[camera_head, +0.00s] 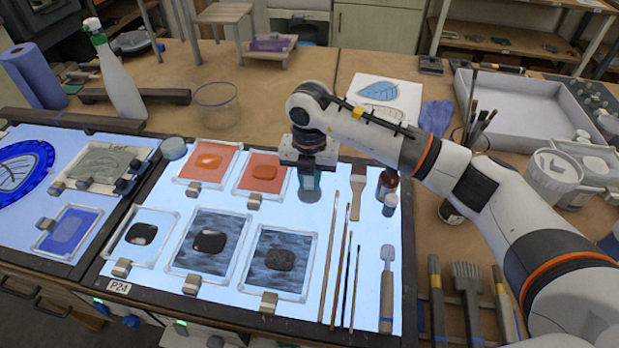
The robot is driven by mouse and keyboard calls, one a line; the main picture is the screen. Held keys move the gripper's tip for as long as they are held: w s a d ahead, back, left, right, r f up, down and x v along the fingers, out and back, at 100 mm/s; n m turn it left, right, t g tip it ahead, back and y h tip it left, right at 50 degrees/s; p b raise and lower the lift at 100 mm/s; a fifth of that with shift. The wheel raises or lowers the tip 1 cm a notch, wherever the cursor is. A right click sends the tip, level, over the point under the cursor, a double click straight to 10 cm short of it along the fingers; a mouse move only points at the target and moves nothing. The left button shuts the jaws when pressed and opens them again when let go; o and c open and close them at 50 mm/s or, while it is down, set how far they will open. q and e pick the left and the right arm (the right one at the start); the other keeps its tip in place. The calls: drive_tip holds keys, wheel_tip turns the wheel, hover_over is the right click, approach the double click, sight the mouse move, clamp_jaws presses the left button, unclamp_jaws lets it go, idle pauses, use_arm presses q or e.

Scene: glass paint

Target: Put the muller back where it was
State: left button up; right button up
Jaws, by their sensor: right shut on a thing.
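My right gripper (308,163) points down over the back part of the lit glass panel (345,265), right of the orange sample tiles. It is shut on a greenish glass piece (309,184), which I take to be the muller. Its upper part is hidden by the gripper, and I cannot tell whether its base touches the panel. My left gripper is not in view.
Framed orange tiles (263,172) lie just left of the gripper, with dark tiles (280,262) nearer. Thin brushes (333,262) lie to the right. A clear beaker (216,105) stands behind left.

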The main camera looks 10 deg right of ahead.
drive_tip(key=shift+f, duration=0.15)
drive_tip(key=o, duration=1)
drive_tip(key=shift+c, duration=0.2)
drive_tip(key=shift+r+b, duration=0.35)
drive_tip(key=shift+r, duration=0.05)
wheel_tip(320, 180, up, 11)
drive_tip(key=b, duration=0.3)
drive_tip(key=shift+r, duration=0.1)
drive_tip(key=shift+s, duration=0.1)
